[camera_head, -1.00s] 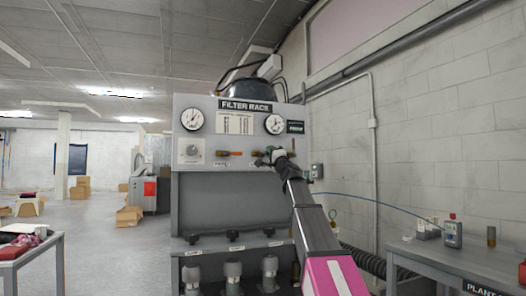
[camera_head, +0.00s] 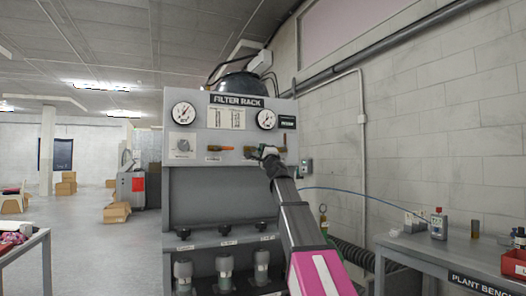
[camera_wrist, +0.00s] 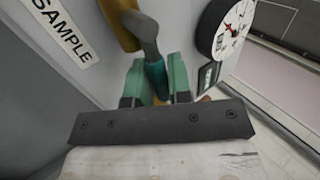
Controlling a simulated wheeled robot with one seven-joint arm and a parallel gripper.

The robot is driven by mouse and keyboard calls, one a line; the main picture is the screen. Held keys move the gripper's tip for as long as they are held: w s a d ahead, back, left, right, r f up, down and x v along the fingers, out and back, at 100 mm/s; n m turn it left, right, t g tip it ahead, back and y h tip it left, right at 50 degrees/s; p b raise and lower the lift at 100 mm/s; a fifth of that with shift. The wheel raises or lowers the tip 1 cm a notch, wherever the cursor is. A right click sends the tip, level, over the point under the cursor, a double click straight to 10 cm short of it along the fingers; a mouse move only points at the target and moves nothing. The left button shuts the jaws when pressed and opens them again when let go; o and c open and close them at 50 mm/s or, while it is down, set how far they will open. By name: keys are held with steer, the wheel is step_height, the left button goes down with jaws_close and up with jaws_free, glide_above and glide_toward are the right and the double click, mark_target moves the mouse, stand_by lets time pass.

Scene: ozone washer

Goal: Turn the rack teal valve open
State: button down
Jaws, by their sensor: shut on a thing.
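The teal valve handle (camera_wrist: 156,80) shows in the wrist view between the two green finger pads of my gripper (camera_wrist: 157,74), which is shut on it. A grey lever stem (camera_wrist: 145,30) runs from the handle up to a brass valve body (camera_wrist: 121,22). In the head view my gripper (camera_head: 264,152) is at the right part of the filter rack's panel (camera_head: 225,133), below the right gauge. The gripper and arm hide most of the valve there.
An orange-handled valve (camera_head: 214,147) is to the left on the same panel. A wrist-view gauge (camera_wrist: 232,28) and a SAMPLE label (camera_wrist: 65,25) are close by. The plant bench (camera_head: 425,249) stands to the right, and a table (camera_head: 25,243) to the left.

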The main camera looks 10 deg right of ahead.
steer(key=c, duration=1.1)
jaws_free()
steer(key=shift+o, duration=0.2)
steer(key=v, duration=1.1)
steer(key=shift+d, duration=0.1)
